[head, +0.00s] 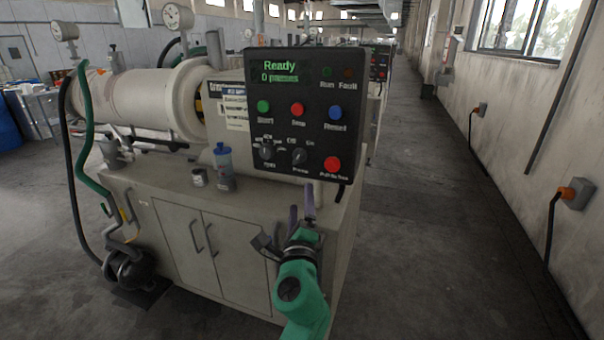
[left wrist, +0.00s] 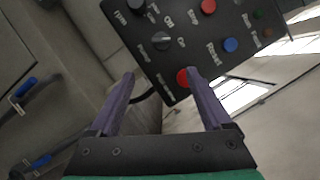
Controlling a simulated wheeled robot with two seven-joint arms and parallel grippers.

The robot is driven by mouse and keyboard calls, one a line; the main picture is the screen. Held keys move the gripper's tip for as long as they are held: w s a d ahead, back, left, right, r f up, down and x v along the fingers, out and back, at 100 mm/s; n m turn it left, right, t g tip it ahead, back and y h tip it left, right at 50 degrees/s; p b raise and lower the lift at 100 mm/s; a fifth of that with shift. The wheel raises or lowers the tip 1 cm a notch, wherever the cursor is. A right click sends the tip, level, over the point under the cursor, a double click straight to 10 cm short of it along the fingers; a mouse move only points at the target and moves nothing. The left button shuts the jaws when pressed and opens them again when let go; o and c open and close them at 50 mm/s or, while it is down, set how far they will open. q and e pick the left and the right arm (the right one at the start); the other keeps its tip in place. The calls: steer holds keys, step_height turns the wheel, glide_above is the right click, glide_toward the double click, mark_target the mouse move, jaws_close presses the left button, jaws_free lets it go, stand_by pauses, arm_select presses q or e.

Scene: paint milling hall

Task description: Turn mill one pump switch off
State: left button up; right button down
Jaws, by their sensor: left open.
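The mill's black control panel (head: 290,115) stands above the cabinet, with a green "Ready" display. My left gripper (head: 301,203) has purple fingers and is open and empty, below the panel and apart from the knob. In the left wrist view its fingers (left wrist: 159,75) point toward the panel's lower edge. My right gripper is not in view.
Another knob (head: 267,150) sits left of the switch, and a red button (head: 333,164) right of it. Start, stop and reset buttons lie above. The aisle at right is clear.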

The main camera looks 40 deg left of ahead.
mark_target(297, 159)
arm_select(q)
steer(key=p+x, duration=0.1)
steer(key=x, duration=0.4)
steer(key=p+x, duration=0.1)
steer(key=x, duration=0.4)
steer(key=s+a+r+p+x, duration=0.1)
steer(key=x, duration=0.4)
steer(key=shift+a, duration=0.1)
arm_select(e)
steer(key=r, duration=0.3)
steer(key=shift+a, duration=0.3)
arm_select(q)
jaws_close()
